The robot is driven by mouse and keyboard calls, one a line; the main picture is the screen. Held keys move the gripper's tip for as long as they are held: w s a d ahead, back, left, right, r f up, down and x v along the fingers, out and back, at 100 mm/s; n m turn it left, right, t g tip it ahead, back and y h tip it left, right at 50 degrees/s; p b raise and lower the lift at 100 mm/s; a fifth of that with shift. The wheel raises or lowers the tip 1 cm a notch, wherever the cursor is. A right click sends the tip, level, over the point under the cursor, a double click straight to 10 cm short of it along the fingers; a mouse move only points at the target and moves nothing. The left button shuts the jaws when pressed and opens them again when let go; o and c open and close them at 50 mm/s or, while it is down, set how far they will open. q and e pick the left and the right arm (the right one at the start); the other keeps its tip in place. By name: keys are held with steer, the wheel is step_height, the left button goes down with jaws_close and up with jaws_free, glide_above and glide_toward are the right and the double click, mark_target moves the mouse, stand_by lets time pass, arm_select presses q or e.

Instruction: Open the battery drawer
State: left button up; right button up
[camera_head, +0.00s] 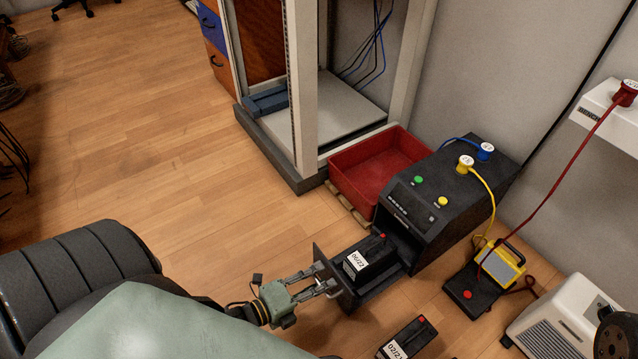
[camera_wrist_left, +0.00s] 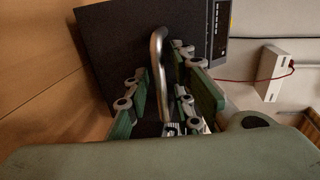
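The battery drawer (camera_head: 334,279) is pulled out of the black power unit (camera_head: 450,192) on the floor, its front plate well clear of the housing. A black battery (camera_head: 366,262) with a white label and red cap lies in it. My left gripper (camera_head: 326,283) is at the front plate. In the left wrist view, the curved metal handle (camera_wrist_left: 157,65) stands between my left gripper's fingers (camera_wrist_left: 160,100). The fingers are spread on either side of the handle, with gaps visible. My right gripper is not in view.
A second battery (camera_head: 408,340) lies on the floor in front of the unit. A red bin (camera_head: 378,166) stands behind the drawer, beside the open rack (camera_head: 335,105). A yellow device (camera_head: 501,264) and a white box (camera_head: 565,320) are at the right.

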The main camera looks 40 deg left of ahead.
arm_select(q)
steer(key=shift+s, duration=0.1)
steer(key=v, duration=1.2)
stand_by(0.4)
